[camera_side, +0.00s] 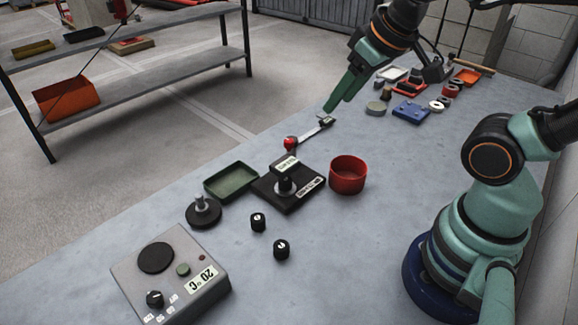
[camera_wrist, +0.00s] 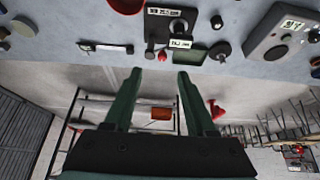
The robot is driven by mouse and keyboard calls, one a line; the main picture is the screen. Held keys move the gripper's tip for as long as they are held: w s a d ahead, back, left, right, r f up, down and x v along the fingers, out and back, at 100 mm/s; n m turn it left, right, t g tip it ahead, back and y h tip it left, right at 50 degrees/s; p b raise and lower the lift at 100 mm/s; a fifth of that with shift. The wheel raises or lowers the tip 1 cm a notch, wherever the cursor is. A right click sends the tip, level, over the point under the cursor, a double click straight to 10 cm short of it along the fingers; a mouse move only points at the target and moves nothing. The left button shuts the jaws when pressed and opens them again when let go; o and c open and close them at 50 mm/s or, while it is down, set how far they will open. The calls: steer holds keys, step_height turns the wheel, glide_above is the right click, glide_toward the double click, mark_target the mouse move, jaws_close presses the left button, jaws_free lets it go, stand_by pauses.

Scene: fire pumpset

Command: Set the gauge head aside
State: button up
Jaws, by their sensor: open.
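No part is plainly labelled gauge head, and I cannot tell which one it is. A dark disc with a grey stem (camera_side: 203,211) stands left of a black square base (camera_side: 288,192), which carries a post and labels. The disc also shows in the wrist view (camera_wrist: 218,50), as does the base (camera_wrist: 158,25). My gripper (camera_side: 333,108) is above the far part of the bench, beyond the black base. In the wrist view my gripper (camera_wrist: 157,74) has its two green fingers wide apart with nothing between them.
A green tray (camera_side: 231,181), red cup (camera_side: 348,174), two small black knobs (camera_side: 258,222) and a grey dial box (camera_side: 170,275) surround the base. Small parts, including a blue block (camera_side: 411,112), crowd the far right.

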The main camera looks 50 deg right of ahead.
steer(key=m+g, duration=0.4)
steer(key=g, duration=0.2)
glide_above(289, 140)
steer(key=f, duration=0.2)
steer(key=shift+m, duration=0.3)
step_height(289, 140, down, 12)
steer(key=shift+r, duration=0.1)
jaws_close()
steer(key=shift+r, duration=0.1)
stand_by(1.3)
